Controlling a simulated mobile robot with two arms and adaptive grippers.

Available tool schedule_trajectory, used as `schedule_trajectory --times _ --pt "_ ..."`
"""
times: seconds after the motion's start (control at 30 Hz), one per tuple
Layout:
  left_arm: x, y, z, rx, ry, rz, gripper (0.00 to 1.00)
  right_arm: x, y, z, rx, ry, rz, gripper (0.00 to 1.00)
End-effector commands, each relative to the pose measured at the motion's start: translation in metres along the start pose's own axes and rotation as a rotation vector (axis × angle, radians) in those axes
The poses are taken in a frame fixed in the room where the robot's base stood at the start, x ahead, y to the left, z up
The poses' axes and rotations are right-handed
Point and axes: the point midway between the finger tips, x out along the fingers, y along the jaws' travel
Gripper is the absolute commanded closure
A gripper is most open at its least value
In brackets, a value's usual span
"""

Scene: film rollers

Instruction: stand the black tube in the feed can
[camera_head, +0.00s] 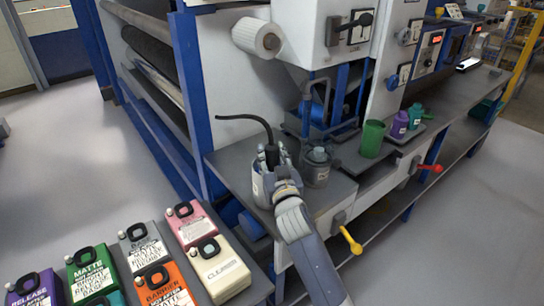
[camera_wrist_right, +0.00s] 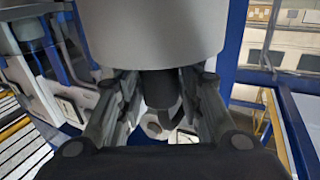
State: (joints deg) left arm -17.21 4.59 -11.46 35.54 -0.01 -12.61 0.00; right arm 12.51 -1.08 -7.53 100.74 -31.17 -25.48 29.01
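The black tube (camera_head: 245,118) rises from my right gripper and curves over to the left; its thick lower part (camera_head: 272,154) sits between the fingers. My right gripper (camera_head: 271,157) appears shut on it, over the near counter. A light grey can with a label (camera_head: 258,186), apparently the feed can, stands at the gripper, partly hidden by it. In the right wrist view a large grey cylinder (camera_wrist_right: 155,35) fills the top, with the black tube part (camera_wrist_right: 160,90) at its edge between the fingers (camera_wrist_right: 160,100). I cannot tell whether the tube's end is inside the can. My left gripper is out of view.
A grey lidded can (camera_head: 317,168) stands close right of the gripper. A green cup (camera_head: 372,139) and purple bottle (camera_head: 399,124) stand farther right. Several labelled jugs (camera_head: 222,268) stand at lower left. Blue machine posts (camera_head: 192,85) rise behind.

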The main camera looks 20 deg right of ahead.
Motion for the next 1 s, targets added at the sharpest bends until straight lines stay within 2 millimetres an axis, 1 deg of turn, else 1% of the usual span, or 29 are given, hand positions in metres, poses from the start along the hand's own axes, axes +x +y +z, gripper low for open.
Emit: schedule_trajectory --times 0.37,0.47,0.57,0.67,0.9,1.0 --pt "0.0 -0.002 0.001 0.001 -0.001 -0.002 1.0 -0.001 0.0 0.002 0.0 -0.004 0.001 0.47" --pt "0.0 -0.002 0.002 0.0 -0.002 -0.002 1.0 -0.005 0.0 0.003 0.0 -0.004 0.0 0.47" --pt "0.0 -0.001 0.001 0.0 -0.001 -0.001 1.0 -0.016 0.0 0.003 0.0 -0.004 0.0 0.47" --pt "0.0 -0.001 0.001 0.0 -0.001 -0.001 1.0 -0.034 0.0 0.002 0.001 -0.003 0.0 0.47" --pt "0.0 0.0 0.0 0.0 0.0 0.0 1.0 -0.083 -0.001 0.002 0.002 -0.004 -0.001 0.47" --pt "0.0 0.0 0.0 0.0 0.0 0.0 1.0 -0.098 0.0 0.001 0.002 -0.002 0.0 0.47"
